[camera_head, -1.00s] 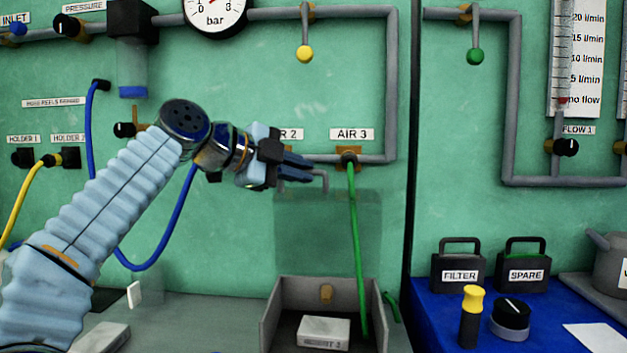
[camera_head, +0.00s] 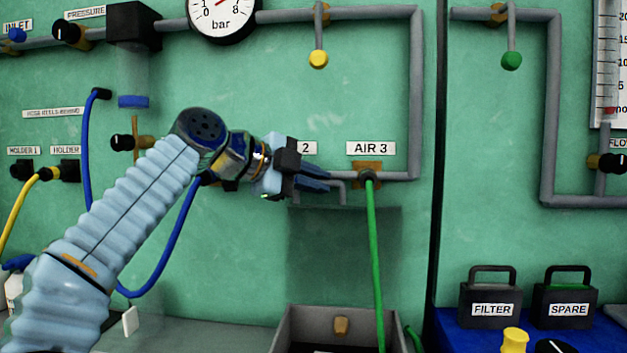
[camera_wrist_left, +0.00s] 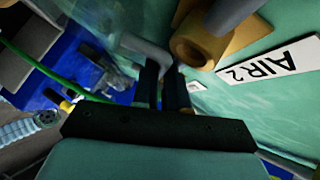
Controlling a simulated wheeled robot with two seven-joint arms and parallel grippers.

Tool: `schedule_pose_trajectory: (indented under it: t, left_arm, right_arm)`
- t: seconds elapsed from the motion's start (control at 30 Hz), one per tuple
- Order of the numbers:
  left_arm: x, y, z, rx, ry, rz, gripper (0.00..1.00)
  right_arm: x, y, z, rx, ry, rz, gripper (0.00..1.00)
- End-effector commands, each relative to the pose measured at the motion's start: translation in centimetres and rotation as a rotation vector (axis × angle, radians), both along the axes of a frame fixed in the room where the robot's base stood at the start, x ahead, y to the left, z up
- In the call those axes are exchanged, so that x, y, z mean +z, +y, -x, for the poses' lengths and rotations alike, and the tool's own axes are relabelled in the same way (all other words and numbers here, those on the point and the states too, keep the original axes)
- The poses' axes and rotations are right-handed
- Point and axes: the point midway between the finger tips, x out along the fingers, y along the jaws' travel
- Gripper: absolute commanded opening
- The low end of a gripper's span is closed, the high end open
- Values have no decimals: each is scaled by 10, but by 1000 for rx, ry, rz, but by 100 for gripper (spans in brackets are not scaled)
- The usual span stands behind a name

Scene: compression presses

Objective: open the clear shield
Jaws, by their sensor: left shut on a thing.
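The clear shield (camera_head: 345,250) shows as a faint see-through panel hanging against the green wall below the AIR 2 and AIR 3 labels, above an open grey box. A grey bent bar (camera_head: 342,188) is at its top edge; I cannot tell for sure how it joins the shield. My left gripper (camera_head: 325,180) is at this bar, with its fingers shut on it. In the left wrist view, the two dark fingers (camera_wrist_left: 161,85) close at the grey bar (camera_wrist_left: 143,50), beside a brass fitting. The finger contact is partly hidden.
A green hose (camera_head: 374,250) hangs from the AIR 3 fitting (camera_head: 369,175) in front of the shield's right part. The grey box (camera_head: 395,325) stands below. A grey pipe (camera_head: 416,100) runs above and right. A blue hose (camera_head: 165,255) hangs behind my left arm.

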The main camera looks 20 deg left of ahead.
Motion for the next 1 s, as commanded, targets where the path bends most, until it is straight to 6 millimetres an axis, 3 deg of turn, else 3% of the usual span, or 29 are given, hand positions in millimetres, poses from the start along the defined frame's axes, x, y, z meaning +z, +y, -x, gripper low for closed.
schedule_pose_trajectory:
  t: [0.03, 0.07, 0.2, 0.63, 1.0]
  left_arm:
    - [7, 3, -1, 12, -21, 4, 0]
    - [8, 3, -1, 12, -22, 5, 17]
    - [6, 3, -1, 12, -19, 4, 38]
    - [7, 7, 7, 10, -15, 4, 38]
    - [34, 47, 75, 12, -17, 3, 38]
  right_arm:
    - [2, 0, 0, 0, 0, 0, 43]
    - [2, 0, 0, 0, 0, 0, 43]
    - [1, 0, 0, 0, 0, 0, 43]
    - [-1, 0, 0, 0, 0, 0, 43]
    - [-3, 0, 0, 0, -1, 0, 43]
